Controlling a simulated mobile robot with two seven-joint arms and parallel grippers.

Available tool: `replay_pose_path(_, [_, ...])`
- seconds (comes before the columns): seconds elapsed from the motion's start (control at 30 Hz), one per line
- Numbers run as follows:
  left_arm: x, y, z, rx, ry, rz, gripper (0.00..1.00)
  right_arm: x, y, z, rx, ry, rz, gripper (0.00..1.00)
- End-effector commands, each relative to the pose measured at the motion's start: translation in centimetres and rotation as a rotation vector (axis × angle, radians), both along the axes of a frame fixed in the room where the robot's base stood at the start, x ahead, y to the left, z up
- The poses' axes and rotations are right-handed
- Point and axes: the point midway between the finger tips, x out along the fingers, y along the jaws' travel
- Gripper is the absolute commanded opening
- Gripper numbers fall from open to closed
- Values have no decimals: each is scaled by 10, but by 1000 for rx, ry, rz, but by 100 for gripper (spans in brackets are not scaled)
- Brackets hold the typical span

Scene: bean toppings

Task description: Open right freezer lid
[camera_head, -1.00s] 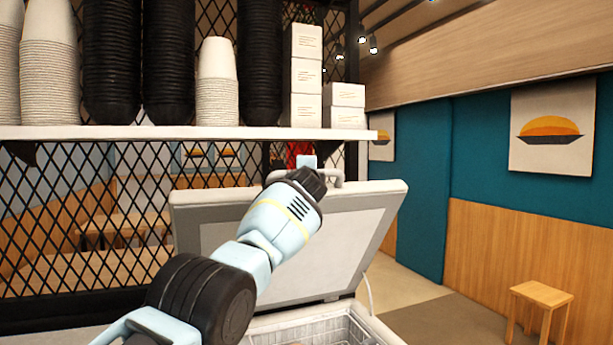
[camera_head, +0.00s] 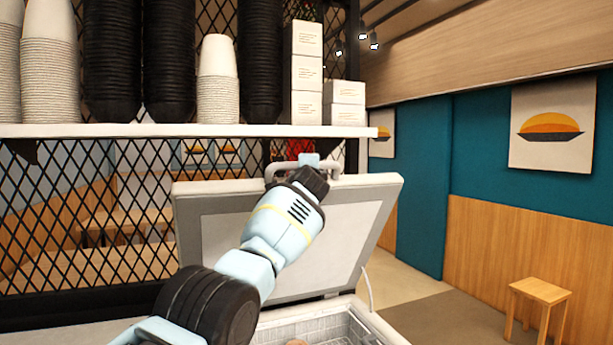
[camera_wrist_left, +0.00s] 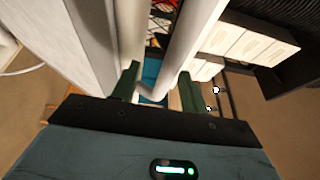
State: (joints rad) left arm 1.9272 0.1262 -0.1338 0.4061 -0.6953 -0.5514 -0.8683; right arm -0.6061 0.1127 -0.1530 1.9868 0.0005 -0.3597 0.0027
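The freezer lid (camera_head: 345,240) stands raised in the head view, its pale underside facing me. Its grey handle (camera_head: 335,170) is at the top edge, partly hidden by my left arm. My left gripper (camera_head: 309,161) is at this handle, and its fingers are hidden in the head view. In the left wrist view, the fingers of my left gripper (camera_wrist_left: 157,88) are apart, with part of the pale handle (camera_wrist_left: 185,55) between them. Firm contact cannot be told. The open freezer (camera_head: 385,332) shows below the lid. My right gripper is not in view.
A white shelf (camera_head: 190,132) with stacked cups, black bowls and white boxes (camera_head: 306,75) is just above the lid handle. A black mesh partition (camera_head: 90,215) stands behind. A wooden stool (camera_head: 540,290) stands on the floor at right, with free floor between.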

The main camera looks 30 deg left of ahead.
Motion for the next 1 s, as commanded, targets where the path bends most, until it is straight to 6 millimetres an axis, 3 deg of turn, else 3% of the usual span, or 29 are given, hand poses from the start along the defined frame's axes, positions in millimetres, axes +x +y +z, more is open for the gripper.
replay_pose_path(1.0, [-62,-28,-2,-3,-1,-1,43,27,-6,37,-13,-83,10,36])
